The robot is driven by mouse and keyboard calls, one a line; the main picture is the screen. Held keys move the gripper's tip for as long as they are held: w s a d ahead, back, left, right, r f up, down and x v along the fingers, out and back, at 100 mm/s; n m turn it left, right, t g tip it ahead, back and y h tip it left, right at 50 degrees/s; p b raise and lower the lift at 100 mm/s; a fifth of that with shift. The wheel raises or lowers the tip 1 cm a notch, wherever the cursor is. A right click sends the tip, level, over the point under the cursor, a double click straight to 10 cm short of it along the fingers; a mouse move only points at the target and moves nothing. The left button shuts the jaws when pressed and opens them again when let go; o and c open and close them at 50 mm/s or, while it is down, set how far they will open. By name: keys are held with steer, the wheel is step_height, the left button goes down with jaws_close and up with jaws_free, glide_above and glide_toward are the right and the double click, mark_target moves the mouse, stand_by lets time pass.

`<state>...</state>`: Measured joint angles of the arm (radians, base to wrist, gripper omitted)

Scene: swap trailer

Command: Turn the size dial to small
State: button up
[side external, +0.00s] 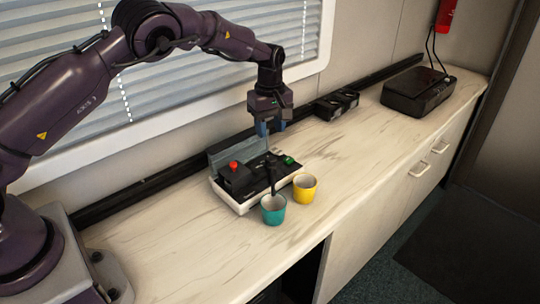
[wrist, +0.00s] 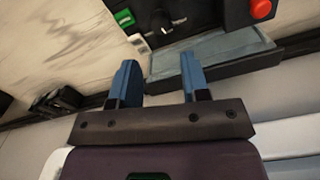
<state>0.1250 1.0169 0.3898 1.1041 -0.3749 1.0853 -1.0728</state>
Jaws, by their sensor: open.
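The size dial (wrist: 162,21) is a round black knob on the black top of the machine in the wrist view. It sits between a green button (wrist: 124,17) and a red button (wrist: 262,9). A small pale mark shows at its edge, but I cannot read its setting. The machine (side external: 243,205) stands on the counter in the side view; its dial is too small to make out clearly there. My gripper (side external: 268,130) is above the back of the machine, pointing down, its blue fingers open and empty. In the wrist view the fingers (wrist: 158,66) are apart from the dial.
A teal cup (side external: 273,210) and a yellow cup (side external: 305,189) stand at the machine's front. A grey raised panel (side external: 228,152) runs along its back. Black items (side external: 337,104) and a black box (side external: 418,92) lie further right. The counter between is clear.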

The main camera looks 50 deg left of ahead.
step_height(320, 180, down, 9)
steer(key=shift+f, duration=0.2)
steer(key=c, duration=0.6)
steer(key=shift+m, duration=1.5)
steer(key=o, duration=0.6)
